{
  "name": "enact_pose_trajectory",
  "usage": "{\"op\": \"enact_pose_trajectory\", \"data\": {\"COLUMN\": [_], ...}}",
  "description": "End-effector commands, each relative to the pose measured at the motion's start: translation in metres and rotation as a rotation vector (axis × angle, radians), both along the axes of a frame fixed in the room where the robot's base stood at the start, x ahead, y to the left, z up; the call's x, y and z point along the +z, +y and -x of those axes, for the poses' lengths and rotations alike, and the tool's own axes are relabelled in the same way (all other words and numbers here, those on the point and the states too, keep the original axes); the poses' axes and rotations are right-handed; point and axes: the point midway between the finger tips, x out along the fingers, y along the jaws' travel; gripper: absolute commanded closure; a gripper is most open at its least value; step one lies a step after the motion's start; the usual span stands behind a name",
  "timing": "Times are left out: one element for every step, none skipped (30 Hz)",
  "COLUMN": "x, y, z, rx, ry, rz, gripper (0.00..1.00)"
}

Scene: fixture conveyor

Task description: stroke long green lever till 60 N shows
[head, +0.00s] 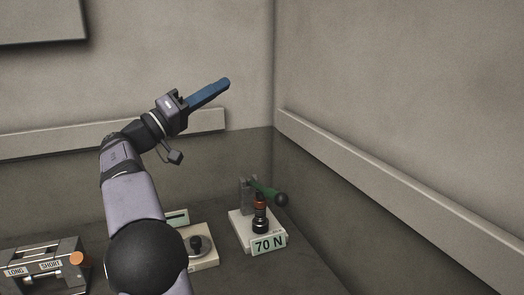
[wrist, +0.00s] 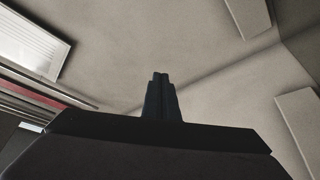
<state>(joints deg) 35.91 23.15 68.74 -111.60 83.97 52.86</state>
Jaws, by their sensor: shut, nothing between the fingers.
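The green lever (head: 266,190) with a dark ball end sits on a fixture with a pale base at the right of the bench in the head view. A sign reading "70 N" (head: 268,245) is on the front of this fixture. A red and black upright part (head: 260,212) stands under the lever. My gripper (head: 224,84) is raised well above and to the left of the lever, apart from it, its blue fingers shut and pointing up and right. In the wrist view the shut fingers (wrist: 160,78) show dark against the wall, with no lever in sight.
A pale box with a black knob (head: 197,245) stands left of the lever fixture, partly behind my arm. A fixture with "LONG" and "SHORT" labels (head: 42,266) and an orange knob is at the lower left. Walls meet in a corner behind; the air around my gripper is clear.

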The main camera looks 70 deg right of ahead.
Motion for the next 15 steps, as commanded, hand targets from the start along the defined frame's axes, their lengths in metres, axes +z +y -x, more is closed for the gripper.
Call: {"op": "enact_pose_trajectory", "data": {"x": [0.020,0.023,0.025,0.027,0.029,0.031,0.031,0.032,0.032,0.031,0.030,0.027,0.023,0.018,0.004], "y": [-0.005,-0.008,-0.011,-0.013,-0.016,-0.019,-0.021,-0.023,-0.025,-0.027,-0.029,-0.031,-0.032,-0.032,-0.031], "z": [-0.001,-0.002,-0.002,-0.002,-0.002,-0.002,-0.002,-0.001,-0.001,0.000,0.001,0.003,0.004,0.006,0.009], "rx": [-0.006,-0.010,-0.015,-0.020,-0.027,-0.034,-0.040,-0.046,-0.054,-0.062,-0.071,-0.085,-0.097,-0.111,-0.139], "ry": [-0.003,-0.007,-0.012,-0.016,-0.023,-0.033,-0.041,-0.051,-0.067,-0.081,-0.099,-0.124,-0.148,-0.178,-0.234], "rz": [-0.023,-0.035,-0.054,-0.069,-0.084,-0.104,-0.122,-0.137,-0.161,-0.181,-0.201,-0.229,-0.254,-0.281,-0.326], "gripper": [1.00,1.00,1.00,1.00,1.00,1.00,1.00,1.00,1.00,1.00,1.00,1.00,1.00,1.00,1.00]}}
